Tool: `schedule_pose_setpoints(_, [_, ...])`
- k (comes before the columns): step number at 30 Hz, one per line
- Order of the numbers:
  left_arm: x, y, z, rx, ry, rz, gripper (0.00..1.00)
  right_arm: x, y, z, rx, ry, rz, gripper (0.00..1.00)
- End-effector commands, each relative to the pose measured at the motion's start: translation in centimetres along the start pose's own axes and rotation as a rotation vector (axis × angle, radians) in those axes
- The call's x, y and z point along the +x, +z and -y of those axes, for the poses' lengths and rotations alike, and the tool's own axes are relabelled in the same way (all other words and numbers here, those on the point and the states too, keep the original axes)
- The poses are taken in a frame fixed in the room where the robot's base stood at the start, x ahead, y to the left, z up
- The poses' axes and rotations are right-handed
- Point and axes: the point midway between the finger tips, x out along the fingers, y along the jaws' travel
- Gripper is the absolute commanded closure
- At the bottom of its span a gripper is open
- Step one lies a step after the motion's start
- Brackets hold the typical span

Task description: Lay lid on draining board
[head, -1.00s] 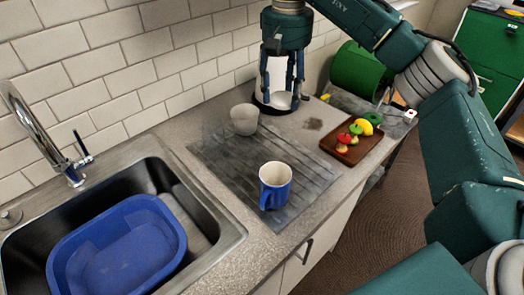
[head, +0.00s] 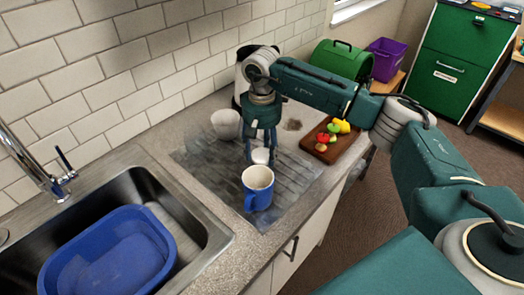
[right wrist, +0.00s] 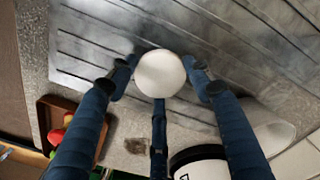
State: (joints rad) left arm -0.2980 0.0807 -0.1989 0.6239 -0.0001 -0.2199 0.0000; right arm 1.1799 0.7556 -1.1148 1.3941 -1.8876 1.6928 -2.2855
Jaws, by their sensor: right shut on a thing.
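The lid (head: 260,156) is small, white and round. My right gripper (head: 262,150) is shut on it and points down over the draining board (head: 298,172). In the right wrist view the lid (right wrist: 160,73) sits between the fingertips, with the ribbed board (right wrist: 100,45) beneath and around it. I cannot tell whether the lid touches the board. In the head view it is just behind a blue mug (head: 258,190) with a pale inside. My left gripper is not in view.
A white cup (head: 227,124) stands at the board's back edge. A white kettle (head: 240,80) is behind my arm. A brown tray (head: 338,150) of toy fruit lies right. A sink with a blue basin (head: 110,255) is left. The board's right strip is bare.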

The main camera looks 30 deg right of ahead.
Motion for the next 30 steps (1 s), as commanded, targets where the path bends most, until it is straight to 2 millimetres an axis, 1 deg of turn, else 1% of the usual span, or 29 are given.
schedule_pose_setpoints(1, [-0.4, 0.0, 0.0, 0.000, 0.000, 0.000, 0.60, 0.6, 0.1, 0.0, 0.000, 0.001, 0.003, 0.68])
schedule_pose_setpoints(3, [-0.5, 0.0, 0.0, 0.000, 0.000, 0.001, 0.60, 1.2, 0.1, 0.0, 0.000, 0.000, 0.002, 0.68])
schedule_pose_setpoints(10, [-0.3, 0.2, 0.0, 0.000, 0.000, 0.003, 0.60, 1.3, 0.0, 0.0, -0.001, -0.001, 0.000, 0.68])
schedule_pose_setpoints(13, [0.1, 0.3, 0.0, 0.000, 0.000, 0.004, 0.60, 1.7, 0.0, 0.0, -0.001, -0.001, 0.000, 0.68])
schedule_pose_setpoints(14, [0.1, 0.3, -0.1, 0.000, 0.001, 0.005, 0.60, 1.6, 0.0, 0.0, -0.001, -0.001, 0.000, 0.48])
schedule_pose_setpoints(15, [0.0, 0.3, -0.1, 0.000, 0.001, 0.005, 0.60, 1.5, 0.0, 0.0, -0.001, -0.001, -0.001, 0.40])
schedule_pose_setpoints(16, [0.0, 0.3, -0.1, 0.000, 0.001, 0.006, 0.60, 1.5, 0.0, 0.0, -0.001, -0.001, 0.000, 0.34])
schedule_pose_setpoints(17, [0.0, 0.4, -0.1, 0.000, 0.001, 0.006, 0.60, 1.5, 0.0, 0.0, -0.001, -0.001, 0.000, 0.31])
schedule_pose_setpoints(25, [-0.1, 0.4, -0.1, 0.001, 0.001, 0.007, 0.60, 1.4, 0.0, 0.0, -0.001, -0.001, 0.000, 0.31])
schedule_pose_setpoints(28, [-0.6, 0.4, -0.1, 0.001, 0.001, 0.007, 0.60, 0.9, 0.0, 0.0, -0.001, -0.001, 0.000, 0.31])
schedule_pose_setpoints(30, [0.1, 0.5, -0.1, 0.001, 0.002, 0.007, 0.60, 0.4, -0.1, 0.0, -0.001, -0.002, -0.004, 0.31])
